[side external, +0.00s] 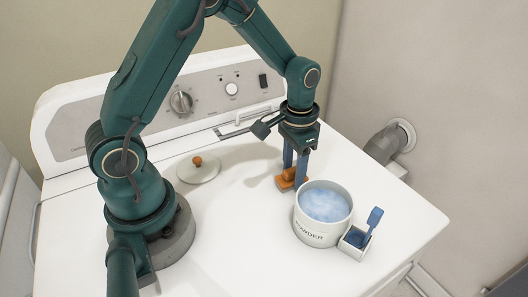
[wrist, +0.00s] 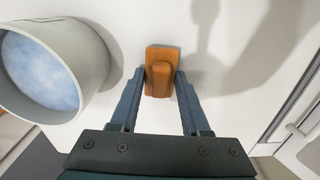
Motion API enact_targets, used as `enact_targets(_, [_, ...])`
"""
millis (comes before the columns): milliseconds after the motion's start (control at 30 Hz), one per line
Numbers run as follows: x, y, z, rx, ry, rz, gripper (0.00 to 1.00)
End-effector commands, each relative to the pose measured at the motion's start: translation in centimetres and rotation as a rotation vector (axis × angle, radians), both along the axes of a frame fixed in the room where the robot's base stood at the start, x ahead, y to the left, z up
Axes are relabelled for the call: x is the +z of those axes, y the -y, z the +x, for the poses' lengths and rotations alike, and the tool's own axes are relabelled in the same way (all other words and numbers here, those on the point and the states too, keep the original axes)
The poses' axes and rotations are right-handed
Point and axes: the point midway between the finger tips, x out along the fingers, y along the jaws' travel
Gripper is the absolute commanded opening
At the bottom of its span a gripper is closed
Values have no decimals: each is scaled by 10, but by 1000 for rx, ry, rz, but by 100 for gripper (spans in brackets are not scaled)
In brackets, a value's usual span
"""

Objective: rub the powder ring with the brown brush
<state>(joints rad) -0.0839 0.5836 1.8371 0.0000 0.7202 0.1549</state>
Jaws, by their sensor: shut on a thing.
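The brown brush (side external: 291,184) is a small orange-brown block with a raised grip. It is at the white washer top, just behind and left of the powder tub. My gripper (side external: 295,172) points down with its two blue-grey fingers on the brush and is shut on it. In the wrist view the brush (wrist: 151,84) sits between the fingertips of my gripper (wrist: 158,76). I cannot tell whether the brush touches the surface. I cannot make out a powder ring on the washer top in either view.
The white powder tub (side external: 316,234), open and holding bluish powder, stands close beside the brush; it also shows in the wrist view (wrist: 88,68). A small box (side external: 354,246) with a blue scoop (side external: 372,221) adjoins it. A lid (side external: 198,174) lies left. The front washer top is clear.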

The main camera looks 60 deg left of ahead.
Motion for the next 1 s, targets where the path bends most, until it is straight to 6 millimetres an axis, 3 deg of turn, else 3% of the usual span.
enact_targets(167, [0,0,17,1,0,0,0])
enact_targets(1000, [0,-78,16,4,-2,0,0])
